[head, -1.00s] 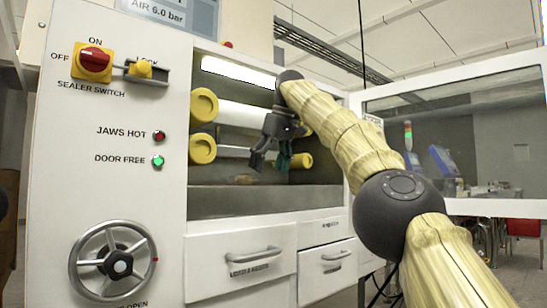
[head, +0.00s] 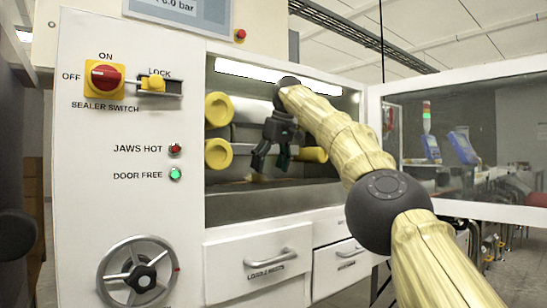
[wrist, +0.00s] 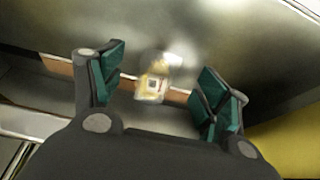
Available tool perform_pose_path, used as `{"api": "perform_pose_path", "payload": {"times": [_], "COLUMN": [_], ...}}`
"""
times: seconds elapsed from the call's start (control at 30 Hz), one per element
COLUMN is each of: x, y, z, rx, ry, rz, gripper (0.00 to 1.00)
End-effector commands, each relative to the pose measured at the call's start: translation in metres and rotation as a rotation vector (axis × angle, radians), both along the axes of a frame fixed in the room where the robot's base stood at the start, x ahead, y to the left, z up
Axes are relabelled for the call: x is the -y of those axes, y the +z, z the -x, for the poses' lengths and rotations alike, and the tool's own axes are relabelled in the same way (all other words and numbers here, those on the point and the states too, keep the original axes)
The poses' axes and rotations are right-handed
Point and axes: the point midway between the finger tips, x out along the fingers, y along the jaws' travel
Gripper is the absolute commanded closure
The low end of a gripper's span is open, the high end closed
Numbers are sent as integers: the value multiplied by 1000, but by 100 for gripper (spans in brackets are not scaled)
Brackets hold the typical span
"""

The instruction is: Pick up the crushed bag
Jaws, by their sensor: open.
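In the head view my gripper (head: 271,162) hangs inside the open chamber, fingers pointing down, above the chamber floor. The bag is hard to make out in the head view, being small and partly behind the fingers.
Yellow-ended rollers (head: 218,153) stand left and behind my gripper. The chamber's front sill (head: 265,205) lies below it. The open glazed door (head: 455,150) is to the right of my arm. The control panel with its handwheel (head: 140,275) is at left.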

Motion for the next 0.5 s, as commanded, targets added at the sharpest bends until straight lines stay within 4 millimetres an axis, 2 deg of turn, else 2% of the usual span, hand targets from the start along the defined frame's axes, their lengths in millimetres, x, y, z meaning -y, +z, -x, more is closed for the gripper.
{"api": "perform_pose_path", "payload": {"times": [0.27, 0.33, 0.5], "x": [-11, -12, -15], "y": [3, -12, -23], "z": [-13, -16, -20], "rx": [-2, -2, 0], "ry": [1, 0, 1], "rz": [1, 1, 2], "gripper": [25, 25, 25]}}
